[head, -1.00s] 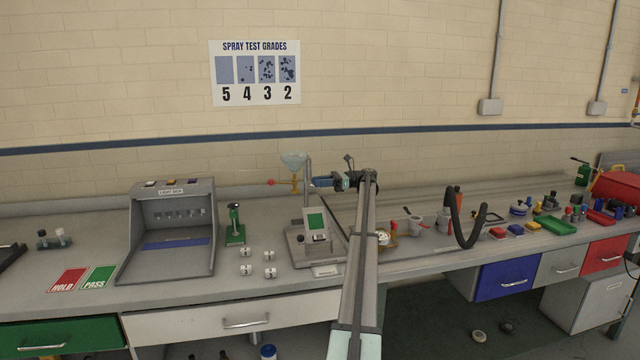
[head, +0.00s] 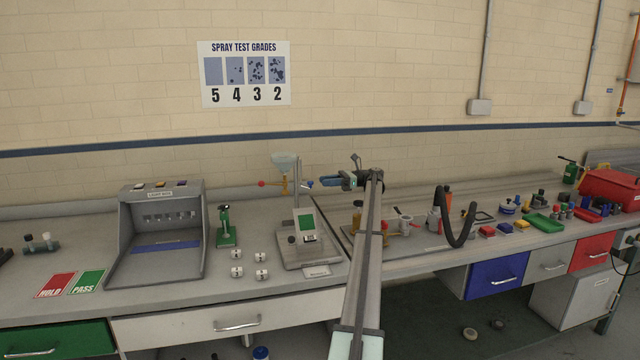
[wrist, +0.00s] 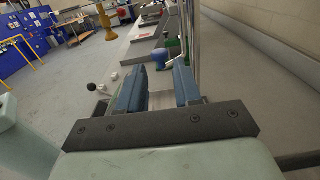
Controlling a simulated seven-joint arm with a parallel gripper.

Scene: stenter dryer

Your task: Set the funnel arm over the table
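The spray tester (head: 310,258) stands on the bench with a tilted plate bearing a green square. Its upright post (head: 298,175) carries the funnel arm, with a pale funnel (head: 285,160) just left of the post. A brass-coloured piece below it has a red knob (head: 262,183) on the left. A small blue end (head: 308,185) shows right of the post. My gripper (head: 323,182) is just right of this blue end, apart from it, with blue fingers pointing left. In the wrist view my gripper (wrist: 158,82) is open, with a clear gap. A blue part (wrist: 162,58) lies beyond the fingertips.
A grey light box (head: 160,230) and green stand (head: 226,228) are left of the tester, with several small white blocks in front. Bottles, cups and a black curved hose (head: 455,225) crowd the bench to the right. The wall is close behind.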

